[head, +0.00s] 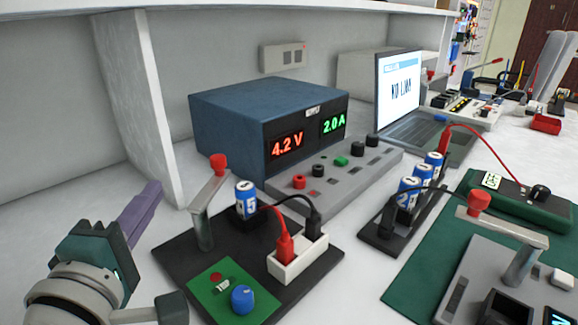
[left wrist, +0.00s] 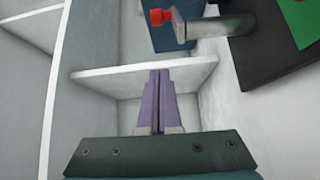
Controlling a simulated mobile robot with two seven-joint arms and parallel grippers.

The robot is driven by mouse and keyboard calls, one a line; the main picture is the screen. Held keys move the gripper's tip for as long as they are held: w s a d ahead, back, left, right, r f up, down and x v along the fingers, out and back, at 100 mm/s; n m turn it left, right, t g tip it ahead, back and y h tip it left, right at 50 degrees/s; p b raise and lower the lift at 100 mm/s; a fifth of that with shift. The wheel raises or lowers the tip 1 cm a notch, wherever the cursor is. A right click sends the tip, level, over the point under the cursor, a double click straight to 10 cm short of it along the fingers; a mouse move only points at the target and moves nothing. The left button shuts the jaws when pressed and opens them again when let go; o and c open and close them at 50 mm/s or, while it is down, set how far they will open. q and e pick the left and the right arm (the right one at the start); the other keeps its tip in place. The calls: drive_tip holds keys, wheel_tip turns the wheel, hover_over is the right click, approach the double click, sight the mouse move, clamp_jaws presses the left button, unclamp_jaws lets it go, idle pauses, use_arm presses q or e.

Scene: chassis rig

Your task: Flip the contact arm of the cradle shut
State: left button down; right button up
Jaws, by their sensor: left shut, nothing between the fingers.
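A black cradle board (head: 178,250) stands on the bench at the left. Its grey contact arm (head: 205,205) rises from it and ends in a red knob (head: 219,164), high above the board and beside a blue-and-white cell (head: 246,200). In the left wrist view the red knob (left wrist: 160,17) and grey arm (left wrist: 210,27) show at the top. My left gripper (head: 152,192) has purple fingers, shut and empty, left of the arm and apart from it; the shut fingers also show in the left wrist view (left wrist: 160,80). My right gripper is not in view.
The board also carries a white socket block (head: 298,262) with red and black plugs, and a green plate (head: 222,285) with a blue knob. A blue power supply (head: 225,115) stands behind. A second grey arm (head: 520,240) stands right. A white shelf upright (head: 140,100) is near my gripper.

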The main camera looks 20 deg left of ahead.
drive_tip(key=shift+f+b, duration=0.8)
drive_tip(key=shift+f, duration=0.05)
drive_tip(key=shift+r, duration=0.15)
use_arm(q)
drive_tip(key=w, duration=0.9)
drive_tip(key=shift+w+d, duration=0.15)
drive_tip(key=shift+d, duration=0.1)
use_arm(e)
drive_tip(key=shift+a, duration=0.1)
use_arm(q)
drive_tip(key=shift+d, duration=0.1)
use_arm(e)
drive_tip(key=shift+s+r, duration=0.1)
